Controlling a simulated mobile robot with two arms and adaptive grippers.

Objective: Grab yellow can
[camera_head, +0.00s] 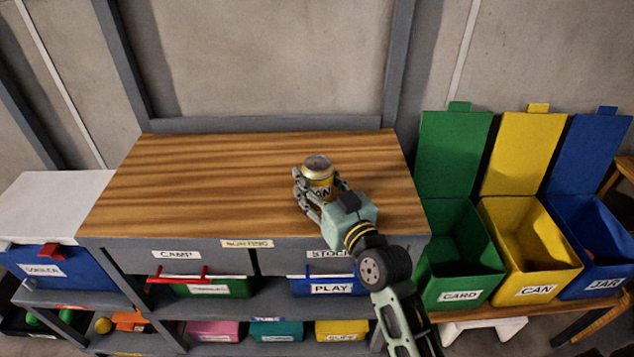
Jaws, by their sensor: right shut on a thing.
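The yellow can (318,174) has a silver top and dark lettering. It is upright at the wooden workbench top (200,180), right of its middle. I cannot tell whether its base touches the wood. My right gripper (312,188) is shut on the can, with fingers around its sides. The gripper and wrist hide the can's lower part. My left gripper is not in view.
Open green CARD (460,296), yellow CAN (536,291) and blue JAR (606,284) bins stand right of the workbench, lids raised. A blue cooler with a white lid (50,205) is at left. Labelled boxes fill the shelves below. The rest of the wooden top is clear.

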